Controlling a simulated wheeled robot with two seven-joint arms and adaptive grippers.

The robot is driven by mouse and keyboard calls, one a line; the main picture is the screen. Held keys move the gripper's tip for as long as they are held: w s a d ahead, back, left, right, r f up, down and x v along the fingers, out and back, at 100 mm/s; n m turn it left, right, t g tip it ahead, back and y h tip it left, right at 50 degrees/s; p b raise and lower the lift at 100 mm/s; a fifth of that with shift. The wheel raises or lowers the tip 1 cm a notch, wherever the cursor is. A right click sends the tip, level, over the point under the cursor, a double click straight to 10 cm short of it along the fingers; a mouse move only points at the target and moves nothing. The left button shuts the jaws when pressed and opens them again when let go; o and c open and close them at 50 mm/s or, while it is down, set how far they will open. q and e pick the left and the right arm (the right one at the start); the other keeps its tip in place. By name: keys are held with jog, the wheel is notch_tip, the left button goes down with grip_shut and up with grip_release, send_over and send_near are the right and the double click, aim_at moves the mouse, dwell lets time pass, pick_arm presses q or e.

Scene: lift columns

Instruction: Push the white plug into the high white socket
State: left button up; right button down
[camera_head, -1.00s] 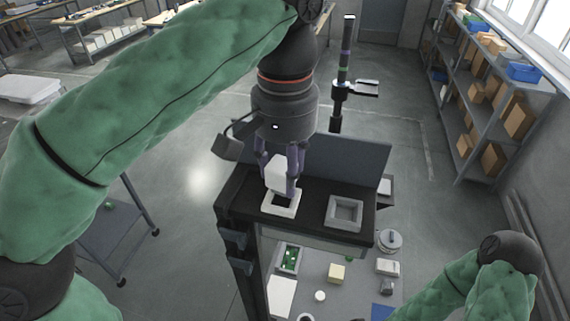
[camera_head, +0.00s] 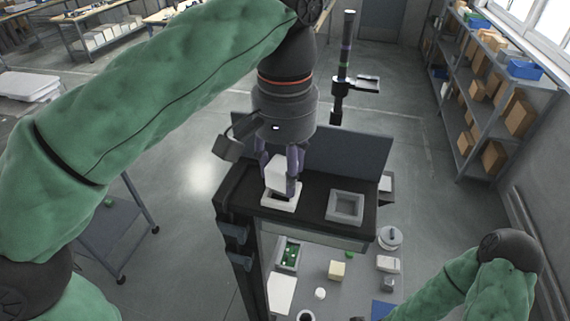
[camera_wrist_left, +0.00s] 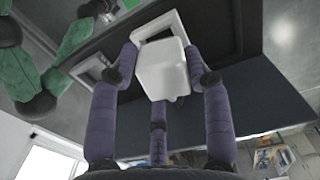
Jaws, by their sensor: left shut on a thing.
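The white plug (camera_head: 277,174) is a pale block held between the fingers of my left gripper (camera_head: 281,172). It is over the white socket (camera_head: 281,206), a square frame on the dark upper shelf. The plug's lower end is at or just above the socket's opening, and part of the dark opening still shows. In the left wrist view the plug (camera_wrist_left: 164,72) sits between the purple fingers, with the white socket's rim (camera_wrist_left: 172,22) behind it. Whether the plug touches the rim I cannot tell. My right gripper is out of view; only its arm shows.
A grey socket (camera_head: 345,206) sits to the right on the same dark shelf (camera_head: 312,206). A grey panel (camera_head: 345,155) stands behind the shelf. Below is a lower surface with small items, including a yellow block (camera_head: 337,270) and a green board (camera_head: 289,254).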

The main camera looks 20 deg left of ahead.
aim_at(285, 164)
pick_arm(q)
jog(key=shift+f+b, duration=0.4)
jog(key=shift+f, duration=0.3)
dwell(0.3)
jog(key=o, duration=1.2)
jog(key=shift+c, duration=0.2)
jog(key=o, duration=0.5)
jog(key=shift+r, duration=0.2)
jog(key=shift+r+p, duration=2.25)
jog(key=shift+p, duration=0.25)
jog(key=shift+r+p, duration=0.45)
jog(key=shift+r, duration=0.65)
